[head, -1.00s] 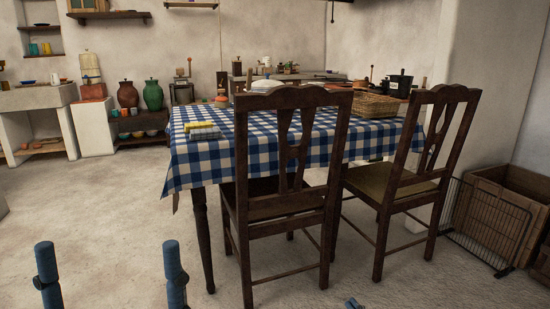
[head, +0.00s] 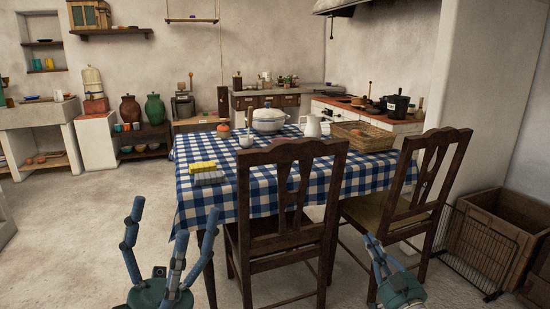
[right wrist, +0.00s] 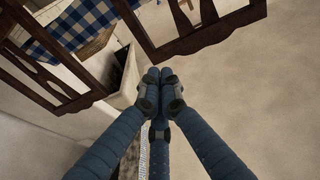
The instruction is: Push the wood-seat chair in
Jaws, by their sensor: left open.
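The wood-seat chair (head: 283,212) is dark brown with a plain brown seat. It stands upright at the near side of the checked-cloth table (head: 203,213), its back toward me and its seat front partly under the table edge. My left gripper (head: 170,236) is open and empty, left of this chair and apart from it. My right gripper (head: 376,248) has its fingers together with nothing visible between them, in front of the second chair and right of the wood-seat chair. In the right wrist view its fingertips (right wrist: 160,78) meet just below a chair back (right wrist: 193,40).
A second dark chair (head: 434,182) with an olive-yellow seat stands right of the wood-seat chair. A wire rack (head: 470,248) and wooden crate (head: 497,235) are by the right wall. The table holds a basket, white pot, jug and sponges. The floor to the left is clear.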

